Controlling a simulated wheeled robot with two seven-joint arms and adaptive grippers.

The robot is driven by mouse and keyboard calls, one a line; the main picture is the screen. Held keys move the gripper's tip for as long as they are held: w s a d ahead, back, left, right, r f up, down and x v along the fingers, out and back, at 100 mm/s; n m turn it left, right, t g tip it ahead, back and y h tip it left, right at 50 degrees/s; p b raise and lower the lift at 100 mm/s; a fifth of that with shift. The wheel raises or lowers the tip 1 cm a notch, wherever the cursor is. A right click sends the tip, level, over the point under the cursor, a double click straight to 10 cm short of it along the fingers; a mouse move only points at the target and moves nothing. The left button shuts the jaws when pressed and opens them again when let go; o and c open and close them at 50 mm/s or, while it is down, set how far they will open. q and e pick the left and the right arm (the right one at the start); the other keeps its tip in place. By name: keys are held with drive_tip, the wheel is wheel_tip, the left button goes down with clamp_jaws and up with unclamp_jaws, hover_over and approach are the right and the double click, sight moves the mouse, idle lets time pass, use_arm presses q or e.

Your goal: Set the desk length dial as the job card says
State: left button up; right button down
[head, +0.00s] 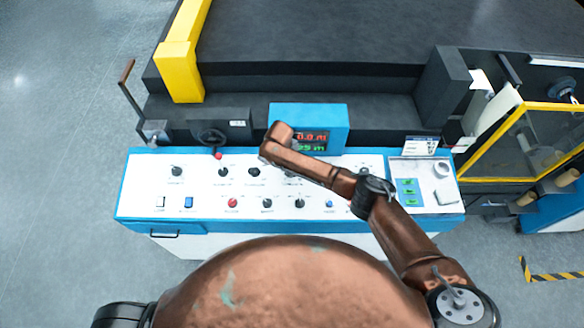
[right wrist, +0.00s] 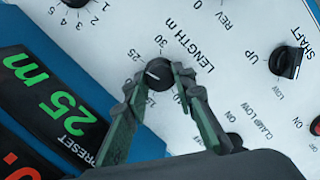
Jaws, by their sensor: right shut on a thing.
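The length dial (right wrist: 158,70) is a round black knob with a white pointer mark, beside the print "LENGTH m" in the right wrist view. Its pointer is turned toward picture left; its scale figures are partly covered. My right gripper (right wrist: 158,82) is shut on this knob, one green finger on each side. In the head view my right arm hides the gripper. The display box (head: 310,118) is blue; its green preset line (right wrist: 48,104) reads 25 m in the right wrist view. The job card (head: 421,146) stands at the desk's right, too small to read. My left gripper is out of view.
The white desk panel (head: 200,187) carries several other knobs and switches. The shaft knob (right wrist: 286,62) and a clamp switch (right wrist: 315,126) are near my right gripper. A yellow-framed guard (head: 465,170) stands beyond the desk's right end.

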drive_tip(key=n+p, duration=0.1)
drive_tip(key=n, duration=0.3)
drive_tip(key=shift+s+n+t, duration=0.1)
drive_tip(key=shift+n+t, duration=0.2)
drive_tip(key=shift+t, duration=0.1)
drive_tip(key=shift+n+t+p, duration=0.4)
drive_tip(key=shift+n+p, duration=0.45)
drive_tip(key=shift+n, duration=1.45)
drive_tip(key=shift+s, duration=0.1)
drive_tip(key=c, duration=1.6)
unclamp_jaws()
drive_tip(key=shift+r, duration=0.15)
drive_tip(key=v, duration=1.1)
drive_tip(key=shift+a+r, duration=0.15)
drive_tip(key=shift+r, duration=0.15)
